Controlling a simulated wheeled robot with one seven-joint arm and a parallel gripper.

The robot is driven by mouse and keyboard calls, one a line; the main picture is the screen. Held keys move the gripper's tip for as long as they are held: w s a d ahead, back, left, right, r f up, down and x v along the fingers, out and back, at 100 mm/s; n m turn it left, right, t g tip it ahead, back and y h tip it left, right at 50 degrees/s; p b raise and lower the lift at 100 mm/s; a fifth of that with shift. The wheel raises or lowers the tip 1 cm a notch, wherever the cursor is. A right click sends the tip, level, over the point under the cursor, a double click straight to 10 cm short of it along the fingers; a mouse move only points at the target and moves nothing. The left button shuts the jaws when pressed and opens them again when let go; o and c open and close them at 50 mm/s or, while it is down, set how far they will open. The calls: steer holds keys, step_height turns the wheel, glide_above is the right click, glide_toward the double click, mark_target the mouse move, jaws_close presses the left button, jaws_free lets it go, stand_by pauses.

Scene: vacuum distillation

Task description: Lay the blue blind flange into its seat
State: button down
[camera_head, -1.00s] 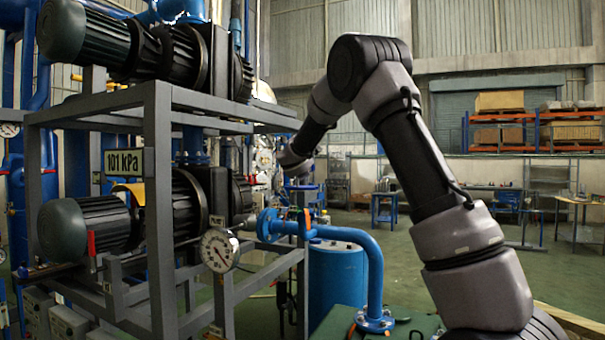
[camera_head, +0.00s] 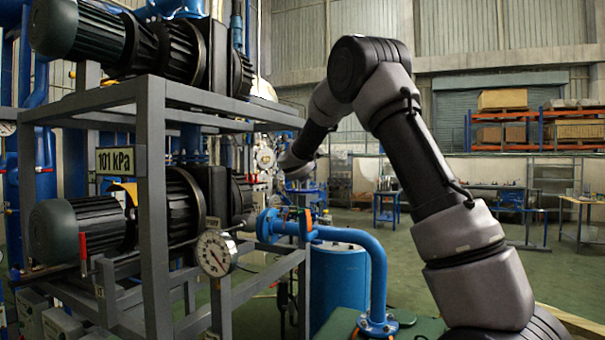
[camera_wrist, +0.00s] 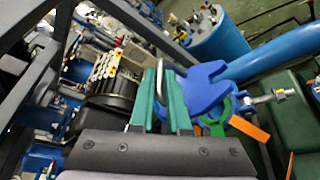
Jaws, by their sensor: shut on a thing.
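My gripper (camera_wrist: 160,100) has teal fingers, close together around a thin bent grey metal piece. A flat bright blue plate with notched edges, which I take for the blue blind flange (camera_wrist: 205,86), shows right beside the right finger. How the plate joins the metal piece is hidden. A green ring (camera_wrist: 222,118) and an orange tab (camera_wrist: 248,128) lie just below and right of the plate. In the head view my arm reaches behind the pump frame's right side, and the fingers cannot be made out. I cannot tell the seat for sure.
A blue bent pipe (camera_head: 372,262) with flanged ends stands beside the grey pump frame (camera_head: 155,200). A pressure gauge (camera_head: 215,253) sits on the frame's front. A blue drum (camera_head: 338,275) is behind the pipe. Open floor (camera_head: 430,265) lies to the right.

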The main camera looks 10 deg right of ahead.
mark_target(303, 192)
steer(key=shift+f, duration=1.95)
steer(key=shift+f, duration=0.8)
steer(key=c, duration=0.8)
jaws_free()
steer(key=shift+s+f, duration=0.1)
steer(key=shift+f, duration=0.05)
steer(key=shift+s, duration=0.1)
steer(key=v, duration=1)
steer(key=shift+s+a, duration=0.1)
steer(key=shift+s, duration=0.15)
